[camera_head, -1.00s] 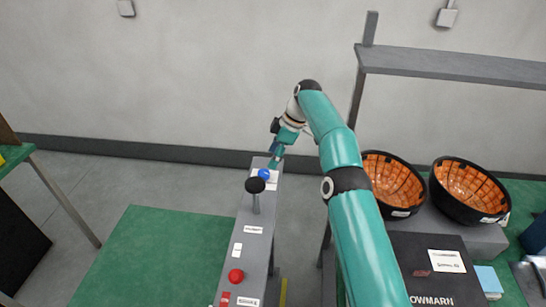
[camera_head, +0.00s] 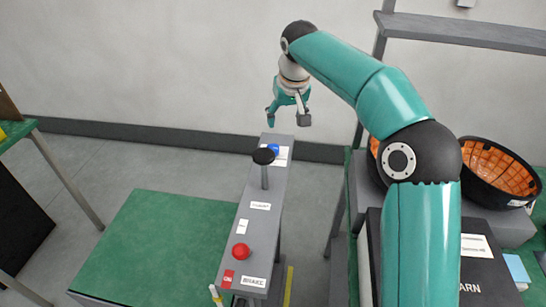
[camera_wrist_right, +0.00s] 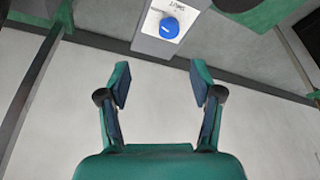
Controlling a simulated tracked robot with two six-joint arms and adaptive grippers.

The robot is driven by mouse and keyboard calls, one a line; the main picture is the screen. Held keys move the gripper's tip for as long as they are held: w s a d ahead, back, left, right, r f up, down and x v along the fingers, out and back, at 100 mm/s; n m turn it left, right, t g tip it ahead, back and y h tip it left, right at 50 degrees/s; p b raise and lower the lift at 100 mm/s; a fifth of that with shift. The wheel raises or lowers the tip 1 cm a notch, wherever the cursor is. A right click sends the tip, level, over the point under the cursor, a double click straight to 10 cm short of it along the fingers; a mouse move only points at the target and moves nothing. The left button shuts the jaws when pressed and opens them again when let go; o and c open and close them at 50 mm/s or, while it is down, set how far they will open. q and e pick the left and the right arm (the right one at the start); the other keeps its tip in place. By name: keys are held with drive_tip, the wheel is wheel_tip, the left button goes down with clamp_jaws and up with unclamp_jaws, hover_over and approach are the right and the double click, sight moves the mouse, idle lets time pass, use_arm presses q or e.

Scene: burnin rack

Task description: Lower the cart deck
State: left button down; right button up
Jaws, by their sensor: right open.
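The cart deck (camera_head: 150,240) is a flat green surface low on the left. A narrow grey control console (camera_head: 236,220) stands along its right side. On the console are a blue knob (camera_head: 273,149) at the far end, a black-topped lever (camera_head: 264,157) standing upright, and a red button (camera_head: 241,252) near a label reading BRAKE. My right gripper (camera_head: 287,115) is open and empty, above and beyond the far end of the console, apart from it. In the right wrist view the blue knob (camera_wrist_right: 169,28) lies beyond the open fingers (camera_wrist_right: 160,82). My left gripper is not in view.
On the right, an orange-lined black basket (camera_head: 493,172) sits on a bench with a dark box (camera_head: 480,270), under a grey shelf (camera_head: 465,32). My right arm partly hides them. A green-topped table (camera_head: 17,135) stands at the left edge. Grey floor is clear behind the deck.

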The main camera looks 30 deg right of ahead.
drive_tip(key=r, duration=0.1)
use_arm(q)
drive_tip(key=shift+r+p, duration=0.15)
drive_tip(key=shift+p, duration=0.4)
use_arm(e)
approach(273, 148)
drive_tip(key=shift+t, duration=0.4)
drive_tip(key=x, duration=0.9)
drive_tip(key=shift+s+d+f, duration=0.1)
drive_tip(key=shift+s+f, duration=0.1)
drive_tip(key=shift+s, duration=0.05)
drive_tip(key=c, duration=1.1)
drive_tip(key=shift+r+n+y+p, duration=0.1)
drive_tip(key=shift+n+y+p, duration=0.5)
drive_tip(key=shift+n, duration=0.5)
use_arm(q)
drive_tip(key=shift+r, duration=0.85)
use_arm(e)
drive_tip(key=shift+n, duration=0.7)
drive_tip(key=o, duration=1.1)
